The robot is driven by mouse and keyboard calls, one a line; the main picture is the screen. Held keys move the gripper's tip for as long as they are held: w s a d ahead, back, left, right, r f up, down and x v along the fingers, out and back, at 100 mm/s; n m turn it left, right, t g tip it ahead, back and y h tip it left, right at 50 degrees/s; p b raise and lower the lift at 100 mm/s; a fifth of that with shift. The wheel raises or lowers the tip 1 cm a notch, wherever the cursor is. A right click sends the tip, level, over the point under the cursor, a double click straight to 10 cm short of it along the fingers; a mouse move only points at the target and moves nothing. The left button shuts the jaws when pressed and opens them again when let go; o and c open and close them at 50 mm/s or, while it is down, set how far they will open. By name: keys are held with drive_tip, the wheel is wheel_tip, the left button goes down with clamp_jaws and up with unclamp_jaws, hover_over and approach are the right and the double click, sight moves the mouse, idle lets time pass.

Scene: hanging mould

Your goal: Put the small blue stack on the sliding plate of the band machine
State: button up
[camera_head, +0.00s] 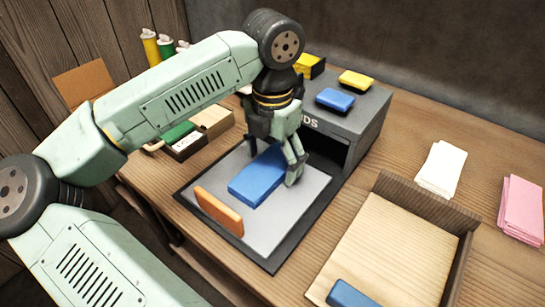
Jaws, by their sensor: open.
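A blue stack (256,180) lies flat on the light grey sliding plate (284,226), which sticks out of the dark grey band machine (350,125). My gripper (274,163) is open and points down at the far end of this stack. One finger is beside its right side near the plate; the other is partly hidden, and I cannot tell whether either touches it. A smaller blue piece (335,99) lies on top of the machine. Another blue piece (350,296) is in the wooden tray, cut off by the picture's lower edge.
An orange upright piece (219,211) stands at the plate's near left edge. The wooden tray (385,245) is at the right front. White (441,168) and pink (520,208) stacks lie further right. Yellow pieces (356,79) sit on the machine. Boxes and bottles stand behind my arm.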

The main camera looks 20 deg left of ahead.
sight(273, 162)
drive_tip(key=shift+r, duration=0.1)
wheel_tip(273, 162, up, 12)
idle(0.5)
